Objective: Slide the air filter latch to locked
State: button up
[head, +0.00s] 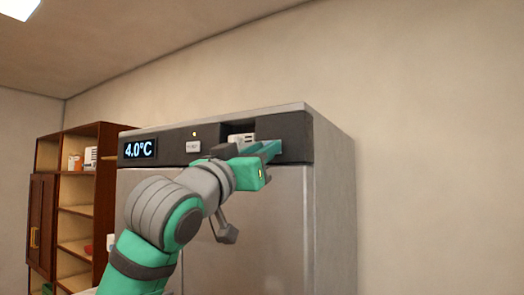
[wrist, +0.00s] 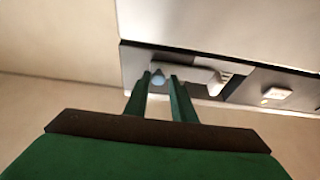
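The air filter unit shows in the wrist view as a white part with a slatted end (wrist: 222,76), set in a dark recess of the appliance's top panel. A small pale blue-grey knob (wrist: 158,79), which looks like the latch, sits at its left end in that view. My gripper (wrist: 160,78) is at the recess with its fingers apart, one on each side of the knob. I cannot tell whether either finger touches it. In the head view my gripper (head: 274,149) hides the knob, and only part of the white unit (head: 241,138) shows.
The tall grey appliance (head: 335,200) has a 4.0°C display (head: 140,149), a white button (head: 193,147) and a small lit lamp (head: 194,134) on its dark panel. A door handle (head: 227,232) hangs below my wrist. A wooden shelf (head: 78,210) stands at left.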

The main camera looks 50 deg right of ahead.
jog(key=shift+o, duration=1.1)
jog(key=shift+w, duration=0.2)
jog(key=shift+s, duration=0.1)
jog(key=v, duration=1.1)
jog(key=shift+d, duration=0.1)
